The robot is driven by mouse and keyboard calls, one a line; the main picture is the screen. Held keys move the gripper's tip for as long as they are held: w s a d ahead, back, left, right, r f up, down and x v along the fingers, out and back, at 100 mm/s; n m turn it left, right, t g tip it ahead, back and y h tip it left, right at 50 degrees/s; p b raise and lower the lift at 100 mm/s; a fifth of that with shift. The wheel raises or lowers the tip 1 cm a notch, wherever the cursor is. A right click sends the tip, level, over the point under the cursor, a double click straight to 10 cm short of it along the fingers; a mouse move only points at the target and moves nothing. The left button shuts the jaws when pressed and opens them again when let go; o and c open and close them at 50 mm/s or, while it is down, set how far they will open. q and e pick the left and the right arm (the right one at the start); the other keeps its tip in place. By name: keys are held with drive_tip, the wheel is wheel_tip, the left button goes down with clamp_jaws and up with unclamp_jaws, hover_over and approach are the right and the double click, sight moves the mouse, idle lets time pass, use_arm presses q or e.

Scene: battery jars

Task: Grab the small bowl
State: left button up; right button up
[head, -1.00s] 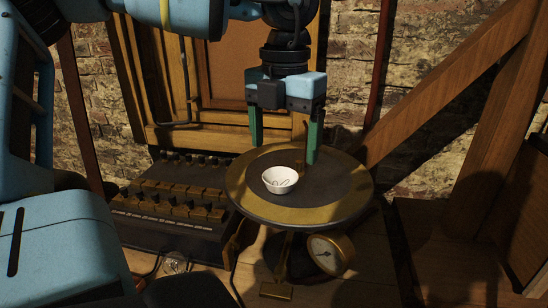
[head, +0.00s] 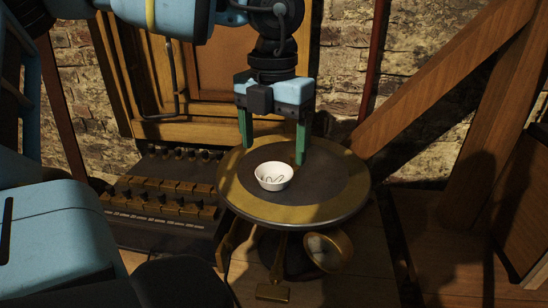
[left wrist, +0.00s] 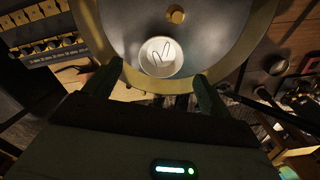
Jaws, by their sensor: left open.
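A small white bowl (head: 273,176) with dark curved marks inside sits upright on a round table (head: 318,208) with a dark centre and a brass-coloured rim. In the left wrist view the bowl (left wrist: 161,57) lies ahead of the fingertips, near the rim of the round top. My left gripper (head: 273,156) points down with its green fingers wide apart. In the head view its fingertips show just above and behind the bowl; nothing is between them. In the left wrist view the open fingers (left wrist: 154,88) appear on either side below the bowl, apart from it. My right gripper is not seen.
A box with rows of brass keys (head: 165,200) is left of the table. A dial gauge (head: 328,249) hangs below the top. A diagonal wooden beam (head: 440,88) rises at right, before a brick wall.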

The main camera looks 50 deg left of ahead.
sight(274, 172)
use_arm(q)
wheel_tip(274, 172, down, 5)
idle(0.3)
drive_tip(key=shift+d, duration=0.1)
drive_tip(key=c, duration=1)
